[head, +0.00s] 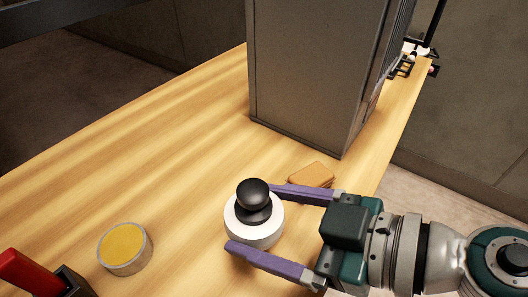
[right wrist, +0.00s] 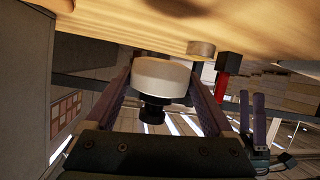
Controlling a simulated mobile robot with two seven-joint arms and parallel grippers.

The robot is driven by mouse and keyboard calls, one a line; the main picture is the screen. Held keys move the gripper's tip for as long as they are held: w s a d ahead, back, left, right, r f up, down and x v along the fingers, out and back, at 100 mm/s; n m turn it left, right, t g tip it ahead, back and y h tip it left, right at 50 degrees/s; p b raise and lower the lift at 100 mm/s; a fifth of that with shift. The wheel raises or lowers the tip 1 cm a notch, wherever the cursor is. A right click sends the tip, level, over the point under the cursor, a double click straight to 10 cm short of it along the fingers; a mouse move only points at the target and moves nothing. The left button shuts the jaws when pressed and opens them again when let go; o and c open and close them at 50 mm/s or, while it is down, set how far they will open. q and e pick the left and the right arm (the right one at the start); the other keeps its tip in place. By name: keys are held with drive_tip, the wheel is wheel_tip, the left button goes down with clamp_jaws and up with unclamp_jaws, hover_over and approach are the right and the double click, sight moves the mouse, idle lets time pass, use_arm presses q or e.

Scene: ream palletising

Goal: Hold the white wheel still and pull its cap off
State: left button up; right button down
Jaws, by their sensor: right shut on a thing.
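The white wheel (head: 254,228) stands on the wooden table with a black knobbed cap (head: 253,194) on top. My right gripper (head: 254,220) is shut on the wheel, with one purple finger on each side of it. In the right wrist view the wheel (right wrist: 160,80) sits between the fingers and the cap (right wrist: 152,110) shows dark, as that view is upside down. My left gripper (right wrist: 252,112) shows only in the right wrist view, away from the wheel, its two purple fingers apart with nothing seen between them.
A round tin with a yellow top (head: 125,248) stands left of the wheel. A red handle in a dark block (head: 30,275) is at the lower left. A tan stack (head: 312,174) lies behind the right gripper. A large grey cabinet (head: 310,80) stands behind.

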sight(265, 245)
use_arm(q)
wheel_tip(265, 245, down, 6)
drive_tip(key=b, duration=0.4)
drive_tip(key=shift+b, duration=0.35)
use_arm(e)
wheel_tip(265, 245, down, 6)
drive_tip(key=shift+f, duration=0.25)
use_arm(q)
drive_tip(key=shift+r, duration=0.25)
use_arm(e)
drive_tip(key=shift+r, duration=0.15)
use_arm(q)
drive_tip(key=shift+f, duration=0.15)
use_arm(e)
drive_tip(key=shift+f, duration=0.2)
unclamp_jaws()
